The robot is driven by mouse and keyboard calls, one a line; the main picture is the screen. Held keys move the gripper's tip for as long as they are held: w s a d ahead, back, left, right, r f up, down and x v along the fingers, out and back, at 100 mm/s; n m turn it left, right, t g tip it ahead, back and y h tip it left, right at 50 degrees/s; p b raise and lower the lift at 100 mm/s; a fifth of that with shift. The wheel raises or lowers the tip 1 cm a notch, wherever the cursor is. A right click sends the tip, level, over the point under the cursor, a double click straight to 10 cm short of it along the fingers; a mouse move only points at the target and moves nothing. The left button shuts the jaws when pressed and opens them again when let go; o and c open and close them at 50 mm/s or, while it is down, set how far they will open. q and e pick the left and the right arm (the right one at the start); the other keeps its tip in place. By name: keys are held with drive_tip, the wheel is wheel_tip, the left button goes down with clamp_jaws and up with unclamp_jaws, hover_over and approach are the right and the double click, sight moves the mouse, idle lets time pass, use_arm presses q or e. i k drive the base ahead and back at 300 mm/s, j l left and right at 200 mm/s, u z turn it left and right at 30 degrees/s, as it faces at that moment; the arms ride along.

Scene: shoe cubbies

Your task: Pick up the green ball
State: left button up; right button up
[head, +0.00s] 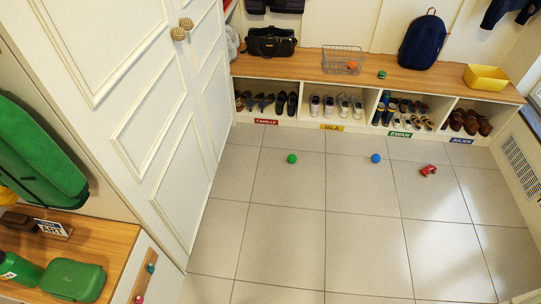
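Neither of my grippers shows in this view.
The cubby bench (300,66) holds shoes below, and a wire basket (342,60) and yellow bin (485,78) on top. A white door (140,90) stands left. The near floor is clear.

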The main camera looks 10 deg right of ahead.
sight(292, 158)
drive_tip(key=i+l+u, duration=0.25)
drive_tip(key=i+l, duration=0.15)
drive_tip(key=l, duration=0.2)
drive_tip(key=i+l+u, duration=0.1)
drive_tip(key=l, duration=0.2)
drive_tip(key=i+l+u, duration=0.1)
drive_tip(key=i+l, duration=0.15)
drive_tip(key=i+l+u, duration=0.15)
drive_tip(key=l, duration=0.3)
drive_tip(key=i+l+u, duration=0.1)
drive_tip(key=l, duration=0.25)
